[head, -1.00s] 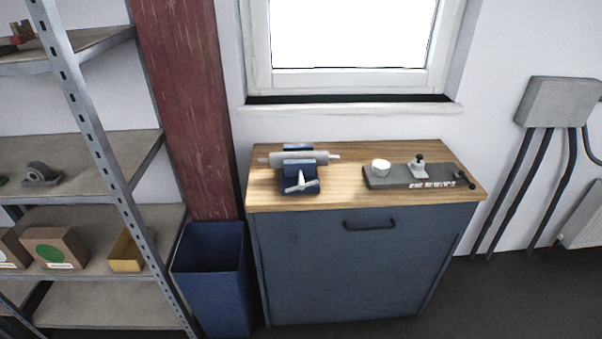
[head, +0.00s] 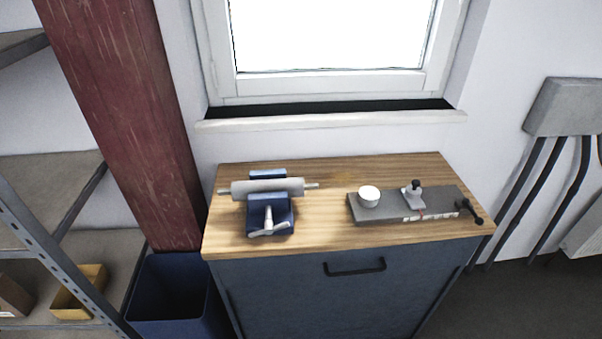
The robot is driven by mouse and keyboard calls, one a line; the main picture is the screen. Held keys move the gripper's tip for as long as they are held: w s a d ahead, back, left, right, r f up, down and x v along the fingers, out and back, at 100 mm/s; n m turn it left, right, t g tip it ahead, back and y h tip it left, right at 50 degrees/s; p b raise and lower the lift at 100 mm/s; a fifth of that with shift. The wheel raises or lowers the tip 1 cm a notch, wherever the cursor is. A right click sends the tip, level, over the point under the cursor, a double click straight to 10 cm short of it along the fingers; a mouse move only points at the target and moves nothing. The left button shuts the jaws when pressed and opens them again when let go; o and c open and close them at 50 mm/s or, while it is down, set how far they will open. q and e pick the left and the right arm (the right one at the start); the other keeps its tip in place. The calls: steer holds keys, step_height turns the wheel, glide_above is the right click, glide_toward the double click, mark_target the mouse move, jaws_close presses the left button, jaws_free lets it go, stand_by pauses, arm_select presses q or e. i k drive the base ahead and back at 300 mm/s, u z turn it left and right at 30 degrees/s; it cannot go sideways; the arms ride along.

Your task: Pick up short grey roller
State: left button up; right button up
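A short grey roller (head: 284,186) with thin shaft ends lies across a blue vise (head: 270,213) on the left part of the wooden worktop. The roller lies level, left to right, in the vise's jaws. How tightly the jaws hold it I cannot tell. Neither of my grippers shows in the head view.
The wooden worktop (head: 330,235) tops a blue-grey cabinet (head: 300,289). A grey plate (head: 429,205) with a white cup (head: 368,197) and a small stamp-like tool (head: 413,194) lies on the right. A blue bin (head: 172,292) and metal shelving (head: 62,208) stand left.

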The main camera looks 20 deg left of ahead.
mark_target(295, 187)
steer(key=u, duration=0.4)
steer(key=i, duration=0.8)
steer(key=u, duration=0.6)
